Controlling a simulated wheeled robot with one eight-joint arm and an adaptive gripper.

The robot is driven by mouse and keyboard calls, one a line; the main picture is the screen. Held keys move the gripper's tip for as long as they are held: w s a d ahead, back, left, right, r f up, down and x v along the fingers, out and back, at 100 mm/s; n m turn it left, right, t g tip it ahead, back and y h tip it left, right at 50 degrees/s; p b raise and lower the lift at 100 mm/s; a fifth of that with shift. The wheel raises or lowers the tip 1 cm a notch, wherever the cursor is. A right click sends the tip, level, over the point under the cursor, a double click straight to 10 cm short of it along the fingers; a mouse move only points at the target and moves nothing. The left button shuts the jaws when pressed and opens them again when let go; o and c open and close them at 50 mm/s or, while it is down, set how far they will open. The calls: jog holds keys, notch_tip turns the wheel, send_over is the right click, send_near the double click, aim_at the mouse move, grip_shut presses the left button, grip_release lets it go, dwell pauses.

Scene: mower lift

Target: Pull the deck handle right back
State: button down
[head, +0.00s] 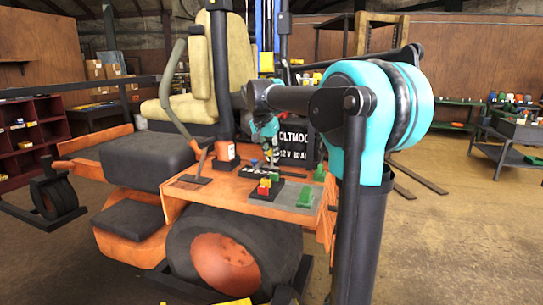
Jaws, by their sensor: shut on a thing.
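An orange ride-on mower (190,205) with a beige seat stands left of centre in the head view. My gripper (271,158) is small in the picture, pointing down over the mower's orange side console (240,203). Its fingers are shut on what looks like the deck handle, just above a dark slotted plate. The fingers hide most of the handle, so I cannot tell how far back it stands.
Red and yellow blocks (266,187) and green ones (305,197) sit on the console near my gripper. A black battery box (294,138) is behind it. A dark post (222,80) rises at its left. Open floor (440,240) lies to the right.

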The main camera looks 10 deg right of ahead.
jog(key=s+d, duration=0.2)
jog(key=d, duration=0.1)
jog(key=s+d, duration=0.2)
jog(key=d, duration=0.1)
jog(key=s+d, duration=0.1)
jog(key=d, duration=0.3)
jog(key=shift+s, duration=0.4)
jog(key=c, duration=1.7)
grip_release()
jog(key=shift+s+d, duration=0.1)
jog(key=shift+d, duration=0.05)
jog(key=shift+r, duration=0.1)
jog(key=v, duration=1.2)
